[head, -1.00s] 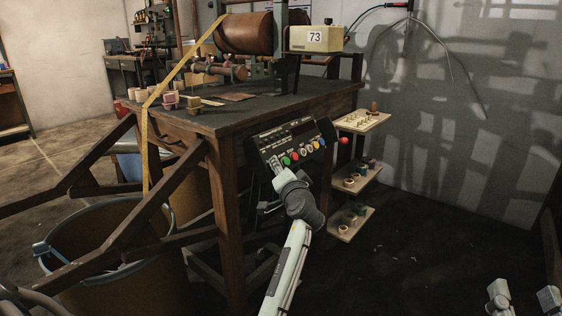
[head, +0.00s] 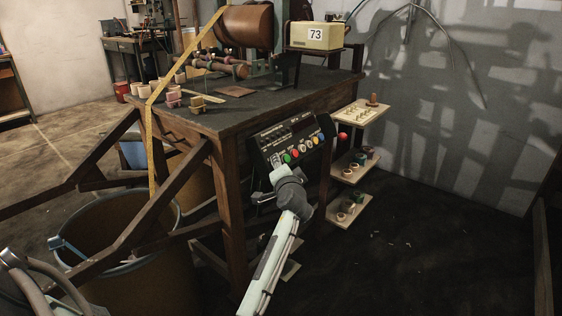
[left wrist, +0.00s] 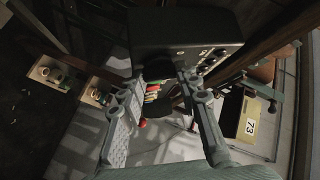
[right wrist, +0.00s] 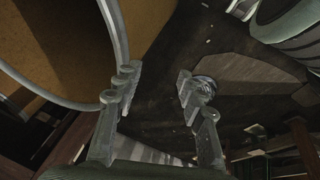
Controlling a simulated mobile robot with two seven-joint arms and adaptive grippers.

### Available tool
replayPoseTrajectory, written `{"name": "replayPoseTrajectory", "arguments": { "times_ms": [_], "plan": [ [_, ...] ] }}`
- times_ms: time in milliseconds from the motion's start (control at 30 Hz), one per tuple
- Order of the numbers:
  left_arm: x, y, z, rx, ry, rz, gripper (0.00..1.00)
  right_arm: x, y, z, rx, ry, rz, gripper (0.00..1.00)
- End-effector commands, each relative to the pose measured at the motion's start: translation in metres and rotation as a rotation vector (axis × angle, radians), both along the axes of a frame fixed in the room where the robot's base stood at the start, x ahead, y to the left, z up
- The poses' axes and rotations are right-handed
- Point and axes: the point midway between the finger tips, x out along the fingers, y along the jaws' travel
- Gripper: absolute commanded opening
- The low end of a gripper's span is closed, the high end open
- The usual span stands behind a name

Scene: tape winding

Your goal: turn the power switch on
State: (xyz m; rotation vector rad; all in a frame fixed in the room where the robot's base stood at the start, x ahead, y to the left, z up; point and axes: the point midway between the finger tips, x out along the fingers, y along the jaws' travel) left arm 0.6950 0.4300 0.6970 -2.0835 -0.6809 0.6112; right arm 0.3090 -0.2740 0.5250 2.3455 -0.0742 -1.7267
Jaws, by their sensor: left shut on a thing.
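The black control panel (head: 290,133) is mounted at the front corner of the dark table, with a row of coloured buttons along its lower part. My left gripper (head: 276,169) is at the panel's lower left end. In the left wrist view, the panel (left wrist: 185,27) is just beyond the fingertips, and my left gripper (left wrist: 163,76) is shut on a dark switch knob (left wrist: 156,72), mostly hidden between the fingers. Whether the switch is on or off cannot be seen.
A red knob (head: 343,136) sticks out right of the panel. Small shelves (head: 360,113) with spools stand to its right. A large bin (head: 120,262) and slanting wooden beams are at the left. A yellow box (head: 315,36) marked 73 stands at the back.

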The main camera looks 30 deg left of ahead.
Motion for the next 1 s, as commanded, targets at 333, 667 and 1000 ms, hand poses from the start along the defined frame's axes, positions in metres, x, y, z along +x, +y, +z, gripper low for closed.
{"name": "replayPoseTrajectory", "arguments": {
  "times_ms": [333, 667, 1000],
  "plan": [
    [0.000, 0.002, 0.006, 0.009, 0.057, -0.034, 0.04, 0.016, 0.003, -0.049, 0.029, 0.025, 0.009, 0.40],
    [0.000, 0.003, 0.007, 0.014, 0.132, -0.076, 0.04, 0.019, 0.005, -0.100, 0.057, 0.047, 0.012, 0.40],
    [0.000, 0.005, 0.010, 0.027, 0.265, -0.154, 0.04, -0.001, 0.003, -0.163, 0.068, 0.091, 0.023, 0.40]
  ]
}}
